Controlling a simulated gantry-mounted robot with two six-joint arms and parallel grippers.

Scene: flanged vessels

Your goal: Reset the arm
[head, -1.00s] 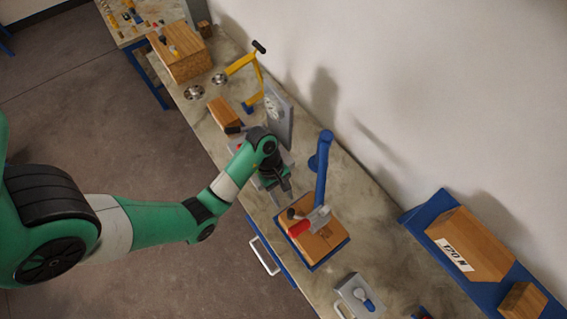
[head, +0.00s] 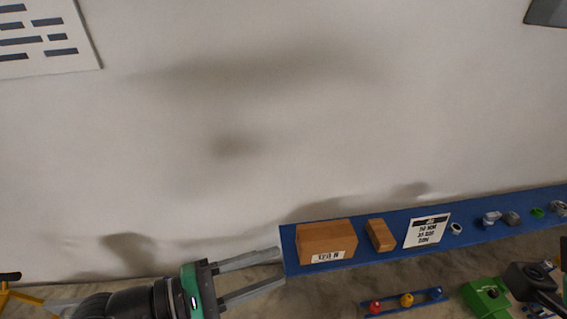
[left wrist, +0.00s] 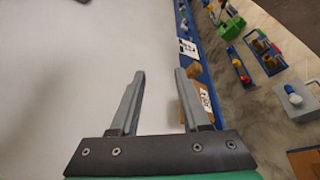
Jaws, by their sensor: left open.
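My left gripper (head: 280,268) reaches in from the bottom left of the head view, raised in front of the wall, its fingers pointing right. Its two grey fingers are apart with nothing between them. In the left wrist view the same gripper (left wrist: 158,78) is open and empty, with the pale wall behind the gap. In the head view its fingertips overlap the left end of a blue shelf (head: 291,262); I cannot tell the distance between them. I do not make out my right gripper.
Below are a blue rack (head: 388,306) with red and yellow knobs and a green device (head: 487,298).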

